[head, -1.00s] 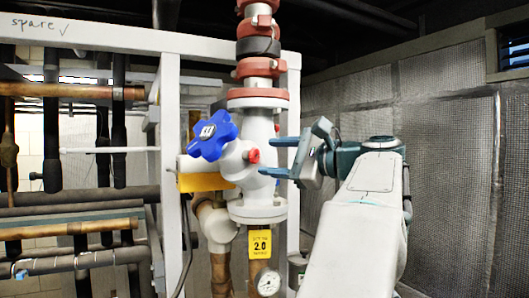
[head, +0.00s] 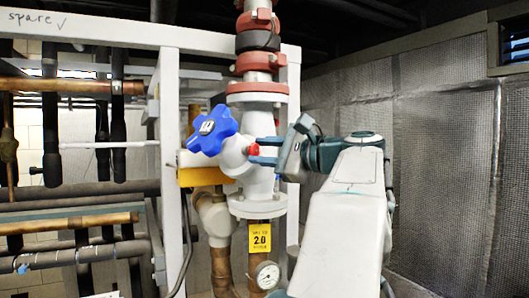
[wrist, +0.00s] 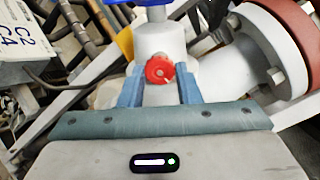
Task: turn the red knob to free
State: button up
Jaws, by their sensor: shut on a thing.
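The red knob (head: 253,149) is a small round knob on the side of the white valve body (head: 262,122). It also shows in the wrist view (wrist: 159,69), with a small pale mark near its lower edge. My gripper (head: 262,150) reaches it from the right, and its blue fingers are shut on the red knob. In the wrist view my gripper (wrist: 160,78) has one finger on each side of the knob. The knob's sides are partly hidden by the fingers.
A blue star-shaped handwheel (head: 212,131) stands just left of the knob. A yellow tag (head: 258,237) and a round gauge (head: 267,275) are below. A white frame post (head: 173,120) stands left, and red flanges (head: 257,88) are above. Mesh-covered wall panels are at right.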

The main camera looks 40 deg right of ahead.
jog(key=shift+f+n, duration=0.1)
jog(key=shift+n, duration=0.2)
jog(key=n+b, duration=0.2)
jog(key=b, duration=0.1)
jog(key=shift+f+n, duration=0.1)
jog(key=shift+n, duration=0.3)
jog(key=n+b, duration=0.2)
jog(key=n, duration=0.3)
jog(key=shift+n+b, duration=0.3)
jog(key=shift+b, duration=0.1)
jog(key=n+b, duration=0.1)
jog(key=n, duration=0.3)
jog(key=shift+b, duration=0.3)
jog(key=shift+r+n+b, duration=0.2)
jog(key=shift+n+b, duration=0.35)
jog(key=shift+n, duration=1.85)
jog(key=o, duration=1)
